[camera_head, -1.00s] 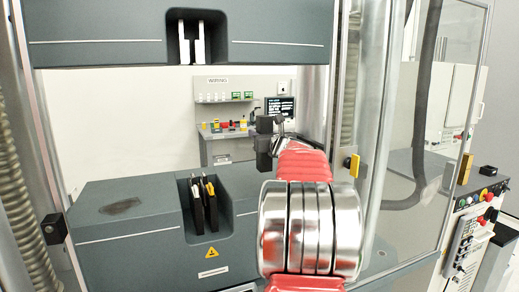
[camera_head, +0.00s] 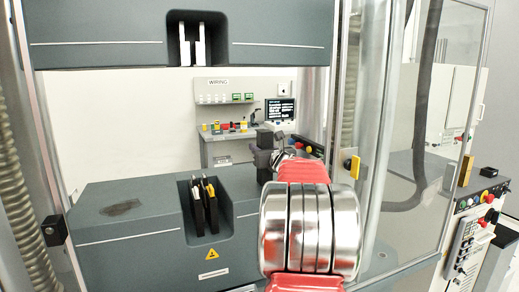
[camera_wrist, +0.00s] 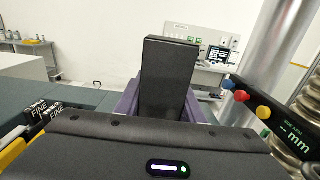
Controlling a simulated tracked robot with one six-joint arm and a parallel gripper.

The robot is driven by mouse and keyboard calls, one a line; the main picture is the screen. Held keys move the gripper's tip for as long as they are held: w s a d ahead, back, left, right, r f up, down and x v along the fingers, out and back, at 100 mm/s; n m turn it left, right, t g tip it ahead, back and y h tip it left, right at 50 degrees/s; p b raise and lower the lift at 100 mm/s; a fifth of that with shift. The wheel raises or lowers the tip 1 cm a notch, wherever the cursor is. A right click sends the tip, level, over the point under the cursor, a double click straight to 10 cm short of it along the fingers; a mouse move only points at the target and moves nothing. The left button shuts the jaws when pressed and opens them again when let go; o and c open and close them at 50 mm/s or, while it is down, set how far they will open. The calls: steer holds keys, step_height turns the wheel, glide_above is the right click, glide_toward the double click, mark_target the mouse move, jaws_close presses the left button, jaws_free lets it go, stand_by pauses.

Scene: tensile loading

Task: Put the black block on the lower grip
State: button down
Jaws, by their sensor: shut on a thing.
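The black block (camera_wrist: 167,78) stands upright in the middle of the wrist view, between the purple fingers of my gripper (camera_wrist: 160,104), which is shut on it. In the head view the dark end of my arm is right of the lower grip and above its level; block and fingers are hard to tell apart there. The lower grip (camera_head: 221,229) is a dark recess holding two slim black upright pieces, one beside a yellow strip. At the wrist view's lower left, two black pieces marked FINE (camera_wrist: 40,108) show near a yellow part.
The upper grip (camera_head: 192,42) with two pale jaws hangs overhead. A metal column and clear door (camera_head: 410,130) stand right. A small device with red, blue and yellow knobs (camera_wrist: 242,96) is right of the block. A wiring bench (camera_head: 230,135) is behind.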

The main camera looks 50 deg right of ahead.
steer(key=shift+r, duration=0.1)
steer(key=c, duration=1.2)
jaws_free()
steer(key=shift+f, duration=0.2)
steer(key=shift+r, duration=0.15)
steer(key=v, duration=1.2)
steer(key=shift+a, duration=0.1)
